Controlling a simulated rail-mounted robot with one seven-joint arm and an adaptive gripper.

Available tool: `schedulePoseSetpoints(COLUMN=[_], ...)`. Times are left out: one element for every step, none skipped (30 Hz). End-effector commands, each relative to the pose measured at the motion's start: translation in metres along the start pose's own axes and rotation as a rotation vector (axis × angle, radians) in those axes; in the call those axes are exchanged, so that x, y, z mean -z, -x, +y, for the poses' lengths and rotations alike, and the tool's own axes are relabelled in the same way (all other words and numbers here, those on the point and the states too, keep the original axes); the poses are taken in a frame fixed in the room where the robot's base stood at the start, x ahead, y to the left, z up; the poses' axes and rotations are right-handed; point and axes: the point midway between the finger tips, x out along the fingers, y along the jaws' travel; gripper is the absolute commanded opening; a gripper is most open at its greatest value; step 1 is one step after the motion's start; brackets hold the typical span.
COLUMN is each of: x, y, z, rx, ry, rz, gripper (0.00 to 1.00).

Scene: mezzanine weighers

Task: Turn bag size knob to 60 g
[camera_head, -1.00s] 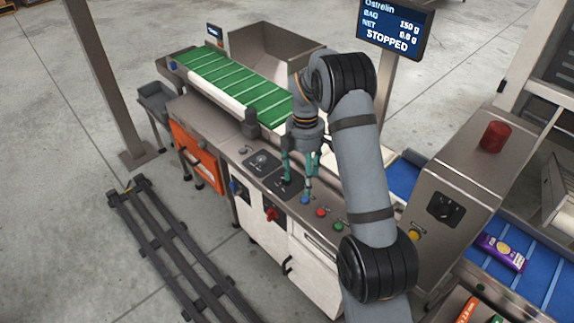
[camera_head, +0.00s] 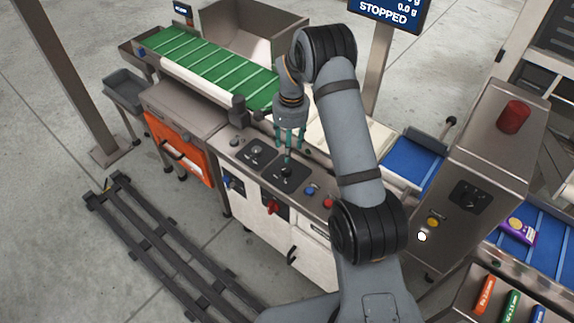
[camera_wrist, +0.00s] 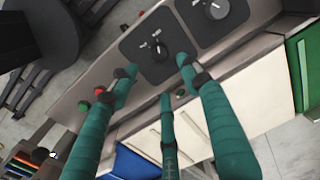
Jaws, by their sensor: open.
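Two dark square dial plates sit side by side on the steel console (camera_head: 222,152). The right-hand plate has a black knob (camera_head: 287,172), and the left-hand plate has another knob (camera_head: 256,151). In the wrist view, one knob (camera_wrist: 158,50) lies just beyond my fingertips, and the other (camera_wrist: 215,10) is near the top edge. The dial markings are too small to read, so I cannot tell which is the bag size knob. My gripper (camera_head: 290,150), with teal fingers, is open and empty above the right-hand plate; its fingers (camera_wrist: 160,76) spread apart, apparently clear of the knob.
A red rotary handle (camera_head: 272,207) is on the console front. A green conveyor (camera_head: 215,65) lies behind. A screen (camera_head: 385,12) reads STOPPED. A steel cabinet (camera_head: 480,150) stands at right.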

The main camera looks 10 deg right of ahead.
Motion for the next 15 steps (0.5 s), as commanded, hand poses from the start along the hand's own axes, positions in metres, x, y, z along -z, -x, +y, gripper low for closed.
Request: schedulePoseSetpoints(x=[-0.001, -0.001, -0.001, -0.001, -0.001, -0.001, -0.001, -0.001, -0.001, -0.001, -0.002, -0.001, -0.001, -0.001, -0.002], y=[-0.003, -0.005, -0.01, -0.014, -0.018, -0.025, -0.031, -0.037, -0.045, -0.05, -0.056, -0.063, -0.068, -0.073, -0.079], z=[0.0, 0.0, 0.001, 0.001, 0.001, 0.001, 0.001, 0.001, 0.001, 0.001, 0.002, 0.001, 0.001, 0.001, 0.001], rx=[-0.001, -0.002, -0.003, -0.004, -0.004, -0.004, -0.004, -0.004, -0.005, -0.005, -0.005, -0.004, -0.004, -0.004, -0.004], ry=[-0.014, -0.018, -0.021, -0.021, -0.021, -0.021, -0.021, -0.02, -0.019, -0.019, -0.019, -0.019, -0.02, -0.019, -0.019], rz=[-0.001, -0.002, -0.003, -0.003, -0.003, -0.004, -0.004, -0.004, -0.004, -0.004, -0.004, -0.004, -0.004, -0.003, -0.003], gripper=[0.47, 0.47, 0.47, 0.47, 0.47, 0.47, 0.47, 0.47, 0.47, 0.47, 0.47, 0.47, 0.47, 0.47, 0.47])
